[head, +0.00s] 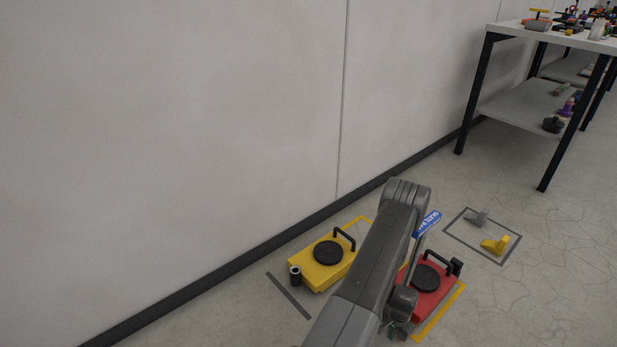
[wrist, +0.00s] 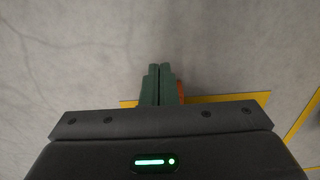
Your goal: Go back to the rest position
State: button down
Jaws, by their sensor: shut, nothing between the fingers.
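My gripper (wrist: 158,85) is shut and empty in the wrist view, its two green fingers side by side over the grey floor.
A yellow block (head: 322,273) and a red block (head: 430,298), each with a black disc and handle, stand either side of my arm. A grey-outlined area holds a yellow piece (head: 495,244) and a grey piece (head: 479,217). A wall (head: 200,130) bounds the left; a loaded table (head: 550,38) stands back right.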

jog(key=shift+s+a, duration=0.8)
jog(key=shift+a, duration=0.15)
